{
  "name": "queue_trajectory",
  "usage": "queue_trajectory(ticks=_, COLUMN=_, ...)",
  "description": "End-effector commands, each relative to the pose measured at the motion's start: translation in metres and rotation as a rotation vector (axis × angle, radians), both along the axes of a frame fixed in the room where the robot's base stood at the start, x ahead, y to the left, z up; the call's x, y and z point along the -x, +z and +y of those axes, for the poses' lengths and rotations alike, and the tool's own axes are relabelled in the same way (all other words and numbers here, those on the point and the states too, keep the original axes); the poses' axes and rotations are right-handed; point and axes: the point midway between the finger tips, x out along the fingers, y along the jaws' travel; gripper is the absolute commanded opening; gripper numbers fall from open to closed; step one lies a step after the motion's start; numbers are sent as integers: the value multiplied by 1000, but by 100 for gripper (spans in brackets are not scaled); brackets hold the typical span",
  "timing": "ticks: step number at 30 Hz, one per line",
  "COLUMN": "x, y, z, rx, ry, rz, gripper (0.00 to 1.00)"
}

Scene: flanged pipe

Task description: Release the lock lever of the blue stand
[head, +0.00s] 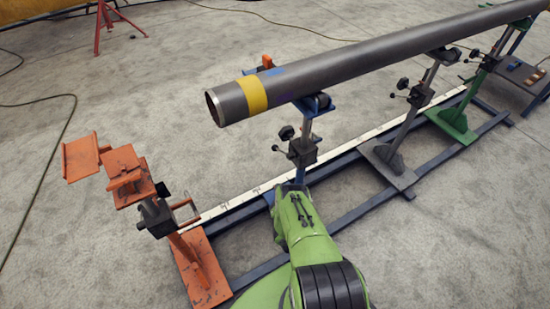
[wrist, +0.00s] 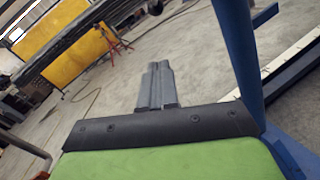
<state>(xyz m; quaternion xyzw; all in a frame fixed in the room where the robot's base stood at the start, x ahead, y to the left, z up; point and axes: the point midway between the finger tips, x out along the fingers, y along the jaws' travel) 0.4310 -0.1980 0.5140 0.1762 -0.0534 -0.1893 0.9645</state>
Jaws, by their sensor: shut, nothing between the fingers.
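The blue stand (head: 303,152) holds up the near end of the grey pipe (head: 330,77) with its yellow band. In the head view, a dark clamp block on its post carries a round black knob and a thin lever (head: 278,149) with a small ball end on the left side. My green arm reaches in front of the stand's base and hides its lower part. In the wrist view, my gripper (wrist: 154,87) is shut and empty, its fingers pointing over bare floor. A blue upright (wrist: 235,60) passes close on the right. The lever cannot be made out there.
An orange stand (head: 197,265) with tilted plates is at left. Grey (head: 392,160) and green (head: 455,120) stands support the pipe farther right. Dark rails and a white measuring strip (head: 345,141) run along the floor. Open floor lies left; a red tripod (head: 103,22) stands at the back.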

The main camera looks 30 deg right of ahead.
Motion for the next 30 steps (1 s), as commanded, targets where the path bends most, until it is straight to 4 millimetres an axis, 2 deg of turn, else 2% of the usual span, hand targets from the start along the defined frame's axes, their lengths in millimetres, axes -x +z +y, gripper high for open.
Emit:
queue_trajectory(ticks=5, x=-17, y=-1, z=-6, rx=2, ry=3, rz=-4, gripper=0)
queue_trajectory(ticks=17, x=-97, y=2, z=-40, rx=3, ry=2, rz=-4, gripper=0)
queue_trajectory(ticks=18, x=-100, y=11, z=-45, rx=2, ry=0, rz=-4, gripper=0)
queue_trajectory(ticks=22, x=-110, y=25, z=-54, rx=0, ry=0, rz=-2, gripper=0)
queue_trajectory(ticks=30, x=-114, y=32, z=-59, rx=-2, ry=0, rz=-1, gripper=0)
